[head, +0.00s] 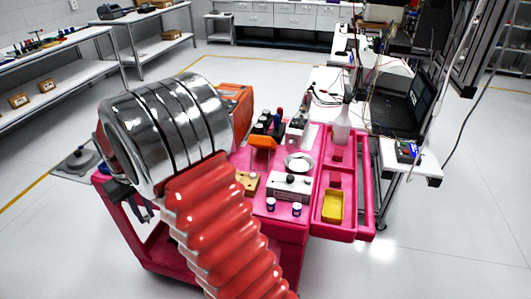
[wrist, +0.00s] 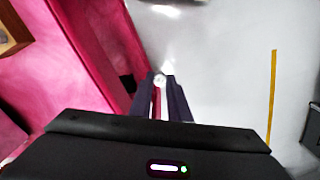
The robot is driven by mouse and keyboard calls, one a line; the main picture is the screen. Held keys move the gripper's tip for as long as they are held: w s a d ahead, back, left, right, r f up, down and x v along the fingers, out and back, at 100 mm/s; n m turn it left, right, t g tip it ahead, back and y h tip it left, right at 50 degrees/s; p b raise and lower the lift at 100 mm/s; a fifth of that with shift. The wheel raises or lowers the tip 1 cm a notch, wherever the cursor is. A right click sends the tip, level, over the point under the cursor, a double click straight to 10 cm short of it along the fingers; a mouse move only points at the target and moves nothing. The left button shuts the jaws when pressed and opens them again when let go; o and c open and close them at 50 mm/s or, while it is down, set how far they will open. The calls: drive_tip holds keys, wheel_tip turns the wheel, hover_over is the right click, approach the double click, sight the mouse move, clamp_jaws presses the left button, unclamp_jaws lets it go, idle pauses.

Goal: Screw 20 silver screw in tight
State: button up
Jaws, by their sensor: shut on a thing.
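In the wrist view, my gripper (wrist: 160,84) has its two dark fingers close together on a slim thing with a pale, silvery round end (wrist: 159,79). A narrow red and white streak shows between the fingers. I cannot tell whether this thing is a screw or a tool. Beyond the fingertips are pale floor and the pink cart. In the head view, my arm's silver link and red bellows hide most of the gripper. On the cart stand a grey box with a white face (head: 291,187), a silvery dish (head: 299,162) and a wooden block (head: 247,184). No silver screw can be made out.
The pink cart (head: 262,256) also carries an orange holder (head: 263,142), an orange box (head: 238,98), two small jars (head: 270,204) and a yellow bin (head: 332,206) in its side tray. A table with a laptop (head: 405,108) stands behind right.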

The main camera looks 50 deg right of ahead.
drive_tip(key=s+d+r+m, duration=0.2)
drive_tip(key=s+d+r, duration=0.1)
drive_tip(key=d, duration=0.8)
drive_tip(key=s+d+r+m, duration=0.2)
drive_tip(key=s+d, duration=0.2)
drive_tip(key=d, duration=0.6)
drive_tip(key=s+d+r+m, duration=0.1)
drive_tip(key=s+d+r, duration=0.1)
drive_tip(key=s+d, duration=0.4)
drive_tip(key=s+d+r+m, duration=0.2)
drive_tip(key=s+d, duration=0.4)
drive_tip(key=d, duration=0.3)
drive_tip(key=shift+s+r+m, duration=0.3)
drive_tip(key=shift+s+r, duration=0.05)
drive_tip(key=shift+s, duration=0.05)
drive_tip(key=shift+f, duration=0.2)
drive_tip(key=shift+f, duration=3.2)
drive_tip(key=shift+f, duration=0.95)
drive_tip(key=shift+o, duration=1)
drive_tip(key=shift+w, duration=0.1)
clamp_jaws()
